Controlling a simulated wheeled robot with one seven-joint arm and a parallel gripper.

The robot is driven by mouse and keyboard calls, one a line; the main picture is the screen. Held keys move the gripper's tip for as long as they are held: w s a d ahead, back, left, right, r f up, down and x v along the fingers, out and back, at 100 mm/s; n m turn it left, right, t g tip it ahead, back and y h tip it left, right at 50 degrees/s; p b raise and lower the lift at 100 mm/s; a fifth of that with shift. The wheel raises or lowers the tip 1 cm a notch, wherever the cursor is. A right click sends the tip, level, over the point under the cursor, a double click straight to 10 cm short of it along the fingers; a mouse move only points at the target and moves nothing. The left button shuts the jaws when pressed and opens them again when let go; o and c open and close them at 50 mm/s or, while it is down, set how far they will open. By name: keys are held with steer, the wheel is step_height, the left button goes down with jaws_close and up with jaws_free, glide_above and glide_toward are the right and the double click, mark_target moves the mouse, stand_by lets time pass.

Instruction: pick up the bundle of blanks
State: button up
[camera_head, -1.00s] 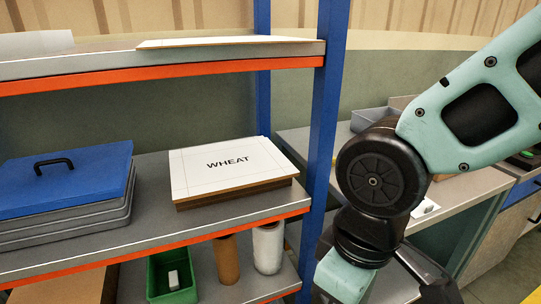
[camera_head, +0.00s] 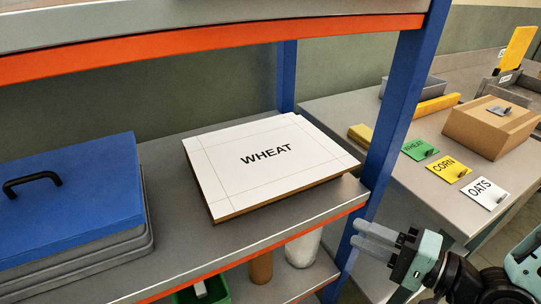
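The bundle of blanks (camera_head: 235,185) is a flat stack with a white top sheet printed WHEAT and brown edges. It lies on the middle shelf (camera_head: 290,218), close to the blue upright post. My gripper (camera_head: 372,238) is at the lower right, outside the post and below and to the right of the bundle. Its grey fingers point left toward the post, apart from the bundle. They seem to hold nothing; the gap between them is hard to make out.
A blue-lidded grey case (camera_head: 70,200) stands left of the bundle. The blue post (camera_head: 393,115) and upper shelf (camera_head: 215,50) bound the space. A table (camera_head: 420,195) at right holds WHEAT (camera_head: 420,150), CORN (camera_head: 448,169) and OATS (camera_head: 484,192) cards and a cardboard box (camera_head: 490,128). Rolls stand below.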

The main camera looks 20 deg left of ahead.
steer(key=m, duration=0.1)
steer(key=b, duration=0.7)
glide_toward(295, 191)
steer(key=f+x, duration=0.1)
steer(key=x, duration=0.4)
steer(key=shift+t+y, duration=0.3)
steer(key=shift+y, duration=0.1)
steer(key=shift+r+p+x, duration=0.1)
steer(key=shift+p+x, duration=0.25)
steer(key=shift+x, duration=1.2)
steer(key=shift+r+p+x, duration=0.15)
steer(key=shift+p+x, duration=0.15)
steer(key=shift+x, duration=1.25)
steer(key=shift+c, duration=0.3)
jaws_close()
